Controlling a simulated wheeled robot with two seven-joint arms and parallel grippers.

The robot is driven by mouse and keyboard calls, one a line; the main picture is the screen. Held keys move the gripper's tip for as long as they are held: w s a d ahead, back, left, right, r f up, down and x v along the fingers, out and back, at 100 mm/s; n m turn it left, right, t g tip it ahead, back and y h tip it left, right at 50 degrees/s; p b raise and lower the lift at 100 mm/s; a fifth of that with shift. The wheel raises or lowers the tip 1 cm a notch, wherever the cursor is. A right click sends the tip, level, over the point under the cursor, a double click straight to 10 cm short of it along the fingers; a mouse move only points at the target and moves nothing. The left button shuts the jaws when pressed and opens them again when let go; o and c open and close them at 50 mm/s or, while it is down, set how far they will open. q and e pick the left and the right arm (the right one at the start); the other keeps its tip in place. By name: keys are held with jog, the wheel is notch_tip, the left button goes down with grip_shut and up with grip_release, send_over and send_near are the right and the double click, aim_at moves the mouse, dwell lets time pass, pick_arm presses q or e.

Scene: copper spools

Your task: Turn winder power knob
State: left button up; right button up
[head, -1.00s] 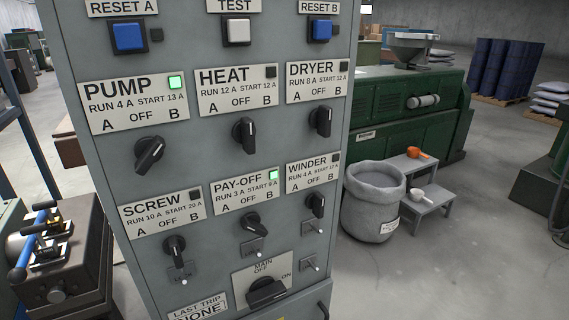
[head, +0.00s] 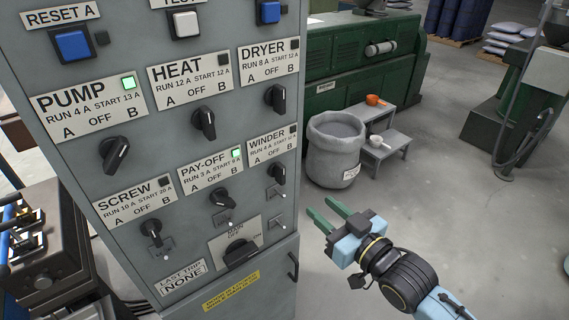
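The winder knob (head: 278,174) is a small black rotary knob under the WINDER label (head: 272,145) at the right edge of the grey panel (head: 200,135). It points roughly upright, near OFF, and the winder lamp (head: 293,130) is dark. My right gripper (head: 326,211) has two green fingers standing apart, open and empty. It is to the right of and below the winder knob in the picture, apart from the panel. My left gripper is not in view.
Pump (head: 115,154), heat (head: 203,122), dryer (head: 275,98), screw (head: 151,232) and pay-off (head: 222,198) knobs share the panel. The pump and pay-off lamps are lit green. The main switch (head: 240,252) sits below. A grey sack (head: 335,155) and step stool (head: 385,150) stand behind right.

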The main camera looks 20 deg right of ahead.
aim_at(284, 169)
jog(key=r+x, duration=0.1)
jog(key=x, duration=0.3)
jog(key=r+p+x, duration=0.1)
jog(key=x, duration=0.3)
jog(key=r+x, duration=0.1)
jog(key=x, duration=0.4)
jog(key=shift+a, duration=0.4)
jog(key=shift+s, duration=0.1)
jog(key=shift+c, duration=0.2)
grip_shut()
